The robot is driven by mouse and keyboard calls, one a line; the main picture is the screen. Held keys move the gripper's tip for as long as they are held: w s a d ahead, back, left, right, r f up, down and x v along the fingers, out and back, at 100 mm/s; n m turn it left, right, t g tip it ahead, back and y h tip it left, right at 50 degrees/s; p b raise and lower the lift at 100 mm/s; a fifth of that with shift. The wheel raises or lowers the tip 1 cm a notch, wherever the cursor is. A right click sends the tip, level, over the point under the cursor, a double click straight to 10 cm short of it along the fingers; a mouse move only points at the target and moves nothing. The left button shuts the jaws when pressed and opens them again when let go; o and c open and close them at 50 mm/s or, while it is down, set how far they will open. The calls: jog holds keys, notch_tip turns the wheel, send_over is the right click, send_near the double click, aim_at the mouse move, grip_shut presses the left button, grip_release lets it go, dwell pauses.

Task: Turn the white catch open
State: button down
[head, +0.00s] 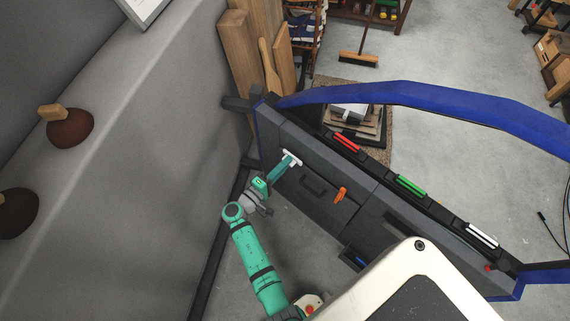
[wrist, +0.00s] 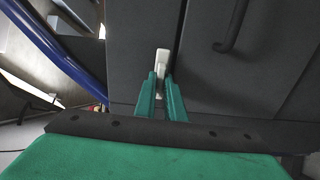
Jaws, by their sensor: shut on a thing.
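The white catch (head: 293,156) sits on the grey inner panel of the car door, near its left end. In the wrist view the catch (wrist: 162,57) stands upright against the dark panel, and its lower part is between my fingers. My gripper (head: 285,166) reaches the panel from the lower left. In the wrist view its two green fingers (wrist: 160,77) are shut on the catch, one on each side. The fingers hide part of the catch.
The car door (head: 305,140) has a blue frame (head: 420,92) arching above it. A dark pull handle (head: 313,184) and an orange lever (head: 341,194) are right of the catch. Red (head: 346,142), green (head: 411,185) and white (head: 482,235) bars line the upper edge. A grey wall stands left.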

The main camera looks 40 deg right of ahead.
jog(key=c, duration=1.8)
grip_release()
jog(key=shift+c, duration=0.2)
jog(key=shift+a, duration=0.1)
jog(key=v, duration=1)
jog(key=shift+a, duration=0.3)
